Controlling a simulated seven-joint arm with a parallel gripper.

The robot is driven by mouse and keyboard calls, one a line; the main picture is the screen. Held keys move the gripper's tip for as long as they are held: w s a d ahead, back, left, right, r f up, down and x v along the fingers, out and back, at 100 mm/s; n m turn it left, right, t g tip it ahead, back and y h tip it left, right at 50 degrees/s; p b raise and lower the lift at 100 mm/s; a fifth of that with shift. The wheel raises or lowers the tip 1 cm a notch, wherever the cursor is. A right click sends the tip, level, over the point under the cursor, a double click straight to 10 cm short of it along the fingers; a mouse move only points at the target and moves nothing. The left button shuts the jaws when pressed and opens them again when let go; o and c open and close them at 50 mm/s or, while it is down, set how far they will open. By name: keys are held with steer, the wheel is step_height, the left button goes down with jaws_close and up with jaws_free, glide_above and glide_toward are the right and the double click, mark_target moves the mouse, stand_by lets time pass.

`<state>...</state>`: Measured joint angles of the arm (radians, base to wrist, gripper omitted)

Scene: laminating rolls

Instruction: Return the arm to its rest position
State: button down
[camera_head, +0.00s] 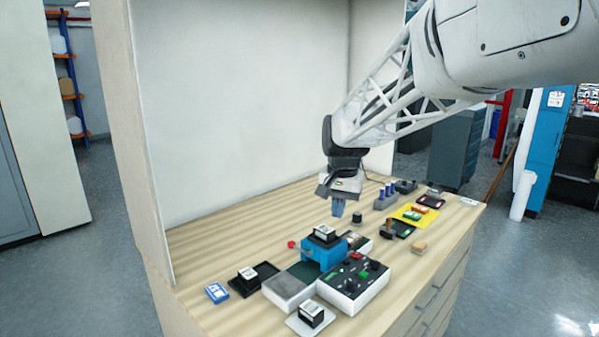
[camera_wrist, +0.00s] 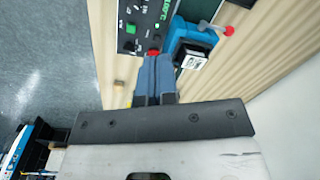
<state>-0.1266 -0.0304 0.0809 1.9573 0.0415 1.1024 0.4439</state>
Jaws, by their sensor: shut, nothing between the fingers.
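My gripper (camera_head: 338,208) hangs from the white arm above the wooden bench top (camera_head: 215,240). Its blue fingers point down and are shut with nothing between them; they also show close together in the wrist view (camera_wrist: 154,82). In the head view the fingers are above and behind the blue device (camera_head: 322,252), which has a black-and-white block (camera_head: 325,233) on top and a red knob at its side. My gripper is apart from it.
A control box (camera_head: 352,287) with buttons stands in front of the blue device. A black tray (camera_head: 253,278), a blue-and-white box (camera_head: 217,293), a yellow mat (camera_head: 415,214) and a holder with blue cylinders (camera_head: 385,198) are around. A pale wall panel (camera_head: 240,100) stands behind. The bench's back left is clear.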

steer(key=s+d+f+n, duration=0.1)
steer(key=s+d+f, duration=0.1)
steer(key=s, duration=0.9)
steer(key=s+d+f+n+t, duration=0.1)
steer(key=s+d, duration=0.3)
steer(key=s, duration=0.8)
steer(key=s+d+f+n+t, duration=0.1)
steer(key=s+d+f, duration=0.2)
steer(key=s, duration=0.8)
steer(key=shift+s+n+h, duration=0.3)
steer(key=shift+h, duration=0.1)
